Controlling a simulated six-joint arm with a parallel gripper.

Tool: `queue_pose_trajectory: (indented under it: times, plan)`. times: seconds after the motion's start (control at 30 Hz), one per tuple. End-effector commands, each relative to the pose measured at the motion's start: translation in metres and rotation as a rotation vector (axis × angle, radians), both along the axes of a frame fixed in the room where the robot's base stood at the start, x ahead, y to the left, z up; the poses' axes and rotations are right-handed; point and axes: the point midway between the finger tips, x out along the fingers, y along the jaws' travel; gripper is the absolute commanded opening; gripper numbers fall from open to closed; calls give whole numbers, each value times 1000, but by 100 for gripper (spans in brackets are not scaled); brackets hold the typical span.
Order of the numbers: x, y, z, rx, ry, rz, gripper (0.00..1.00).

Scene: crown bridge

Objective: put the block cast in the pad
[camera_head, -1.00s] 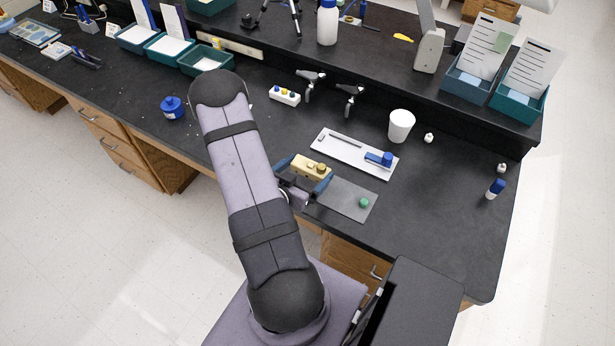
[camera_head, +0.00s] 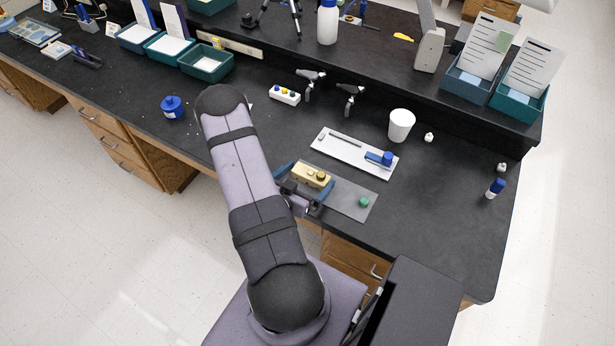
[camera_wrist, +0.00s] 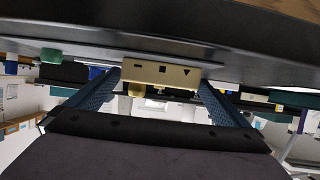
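The block cast (camera_head: 312,176) is a beige-gold block with a round knob. It sits at the left end of the flat grey pad (camera_head: 342,199) and seems to rest on it. In the wrist view the block (camera_wrist: 148,72) shows dark printed shapes on its side, just beyond the fingertips. My gripper (camera_head: 299,184) has its blue fingers apart, one on each side of the block, set back towards the table's front edge. In the wrist view my gripper (camera_wrist: 160,85) shows narrow gaps beside the block, so the fingers look clear of it.
A green knob (camera_head: 364,202) stands at the pad's right end. A white tray (camera_head: 345,156) with a blue piece (camera_head: 379,158) lies just behind. A white cup (camera_head: 401,125) and a small blue-capped bottle (camera_head: 495,189) stand to the right. The table's right side is mostly clear.

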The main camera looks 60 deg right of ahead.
Motion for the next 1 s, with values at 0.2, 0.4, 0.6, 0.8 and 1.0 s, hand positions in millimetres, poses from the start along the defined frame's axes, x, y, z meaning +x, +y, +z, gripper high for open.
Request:
queue_pose_trajectory:
  times: [0.2,0.4,0.6,0.8,1.0]
  plan:
    - [0,0,2,0,0,0,100]
    - [2,9,6,0,0,3,100]
    - [2,35,15,1,0,8,100]
    - [2,64,28,0,0,8,100]
    - [2,88,39,0,-1,7,100]
